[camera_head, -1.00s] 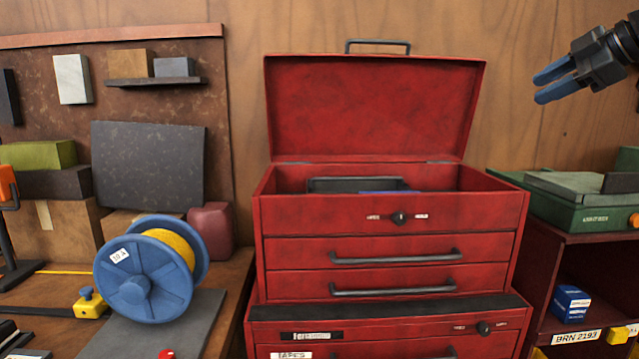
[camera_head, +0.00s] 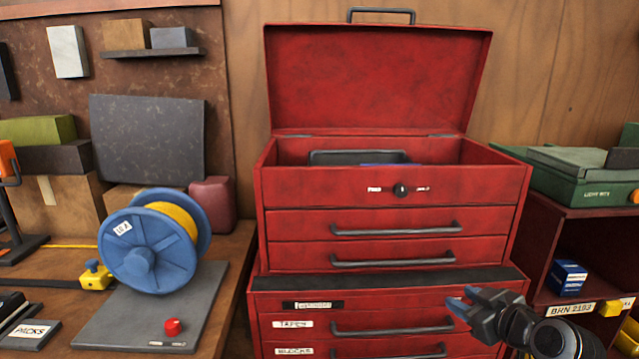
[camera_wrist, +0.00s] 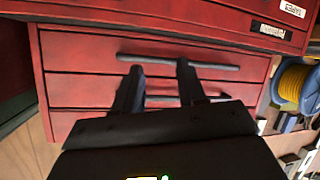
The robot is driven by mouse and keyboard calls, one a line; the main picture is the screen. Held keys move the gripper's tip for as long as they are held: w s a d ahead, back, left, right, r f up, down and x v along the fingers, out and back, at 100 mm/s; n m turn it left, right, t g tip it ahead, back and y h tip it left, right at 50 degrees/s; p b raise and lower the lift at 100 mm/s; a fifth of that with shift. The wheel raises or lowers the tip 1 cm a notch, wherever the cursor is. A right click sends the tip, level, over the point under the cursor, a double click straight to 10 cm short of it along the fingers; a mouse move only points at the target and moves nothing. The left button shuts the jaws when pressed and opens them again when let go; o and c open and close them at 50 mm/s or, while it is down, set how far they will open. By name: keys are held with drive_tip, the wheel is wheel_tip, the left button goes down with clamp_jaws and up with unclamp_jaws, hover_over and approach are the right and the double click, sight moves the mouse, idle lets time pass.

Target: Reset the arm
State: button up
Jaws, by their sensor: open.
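My gripper (camera_head: 466,302) is at the lower right in the head view, in front of the lower red drawer chest (camera_head: 392,289). Its blue-tipped fingers are open and point left, with nothing seen between them. In the wrist view my gripper (camera_wrist: 158,82) shows two dark fingers spread apart in front of red drawers (camera_wrist: 75,86) with dark bar handles. I cannot tell whether a finger touches a handle. The red toolbox (camera_head: 392,187) above has its lid up and its drawers shut.
A blue reel (camera_head: 142,256) with yellow cord stands on the bench at left, beside a red button (camera_head: 172,327). A shelf unit (camera_head: 600,235) at right holds a green case (camera_head: 585,200) and a blue box (camera_head: 567,277). The space before the upper toolbox is clear.

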drive_tip(key=s+a+f+m+h, duration=0.1)
drive_tip(key=s+a+f, duration=0.1)
drive_tip(key=s+f, duration=0.35)
drive_tip(key=s+a+f+m+h, duration=0.1)
drive_tip(key=s+a+f+m, duration=0.15)
drive_tip(key=s, duration=0.55)
drive_tip(key=s+a+f+m+h, duration=0.1)
drive_tip(key=s, duration=0.9)
drive_tip(key=s+a+f+m, duration=0.1)
drive_tip(key=s+a, duration=0.1)
drive_tip(key=s, duration=0.8)
drive_tip(key=s+r+t, duration=0.1)
drive_tip(key=s+r, duration=0.5)
drive_tip(key=s, duration=0.3)
drive_tip(key=s+r+t, duration=0.1)
drive_tip(key=s+r, duration=0.6)
drive_tip(key=s, duration=0.3)
drive_tip(key=shift+s, duration=0.2)
